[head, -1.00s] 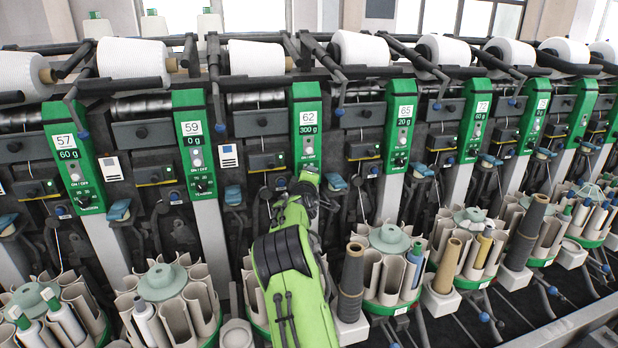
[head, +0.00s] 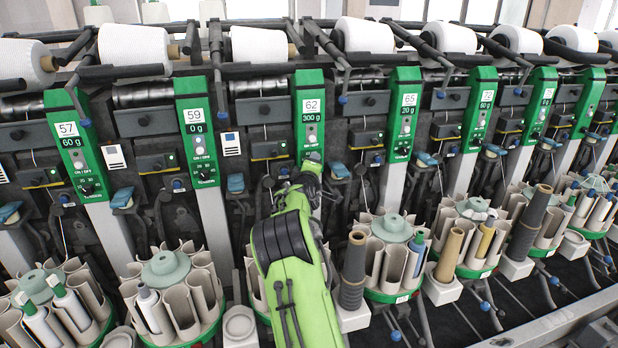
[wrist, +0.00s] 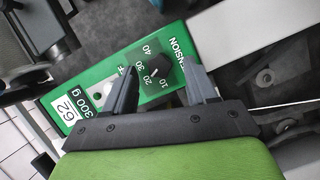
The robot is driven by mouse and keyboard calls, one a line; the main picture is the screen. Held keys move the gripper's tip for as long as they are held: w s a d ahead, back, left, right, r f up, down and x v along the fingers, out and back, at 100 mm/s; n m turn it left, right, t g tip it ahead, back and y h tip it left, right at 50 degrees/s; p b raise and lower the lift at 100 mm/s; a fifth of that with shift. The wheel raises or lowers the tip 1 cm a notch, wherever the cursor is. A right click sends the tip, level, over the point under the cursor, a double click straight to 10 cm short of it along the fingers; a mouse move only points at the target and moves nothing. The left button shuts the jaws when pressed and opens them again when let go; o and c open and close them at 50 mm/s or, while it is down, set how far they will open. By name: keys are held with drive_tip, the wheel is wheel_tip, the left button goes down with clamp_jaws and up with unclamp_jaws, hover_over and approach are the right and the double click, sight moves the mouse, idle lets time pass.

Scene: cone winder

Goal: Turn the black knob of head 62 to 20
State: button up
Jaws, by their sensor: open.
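Head 62 is a green panel (head: 311,135) in the middle of the head view, with a display reading 300 g. My green arm reaches up to its lower part and hides its knob there. In the wrist view, the black knob (wrist: 156,72) sits on the green panel (wrist: 84,84), with 10, 20, 30 and 40 printed around it. Its pointer is too small to read surely. My gripper (wrist: 160,68) is open, its two grey fingers apart on either side of the knob. I cannot tell whether either finger touches the knob or the panel.
Neighbouring green panels 59 (head: 195,115) and 65 (head: 404,115) stand on either side. Bobbin carousels (head: 167,270) and a dark cone tube (head: 353,272) stand low in front of the machine, close to my arm. White yarn packages (head: 259,44) lie along the top.

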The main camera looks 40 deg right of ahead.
drive_tip(key=v, duration=1.4)
drive_tip(key=shift+s+a, duration=0.2)
